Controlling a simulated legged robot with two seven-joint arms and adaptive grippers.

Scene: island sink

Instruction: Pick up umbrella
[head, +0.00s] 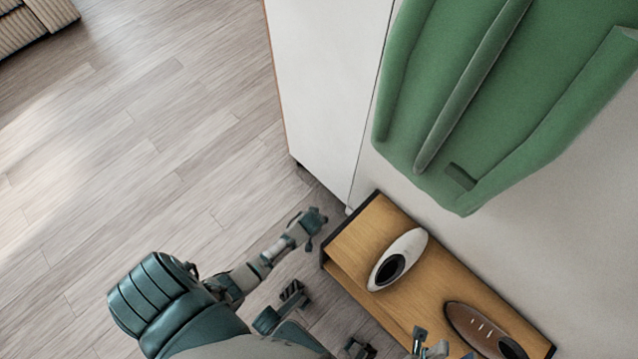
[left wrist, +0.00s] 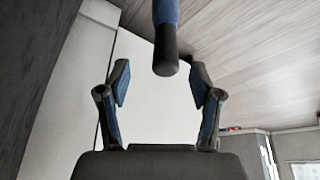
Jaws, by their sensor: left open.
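A blue shaft with a dark rounded end, which looks like part of the umbrella (left wrist: 165,42), comes down from the top edge of the left wrist view. Its end lies between and beyond the fingertips of my left gripper (left wrist: 160,82). The fingers stand wide apart, and none touches the shaft. The rest of it is out of frame. In the head view my left gripper (head: 312,222) is low, beside the bench's left end; I cannot make out the umbrella there. What seems to be my right gripper (head: 428,346) shows partly at the bottom edge, over the bench; its opening is unclear.
A wooden shoe bench (head: 350,245) holds a white shoe (head: 398,260) and a brown shoe (head: 482,330). A green garment-like thing (head: 500,90) hangs above it on the wall. A white cabinet (head: 325,80) stands behind.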

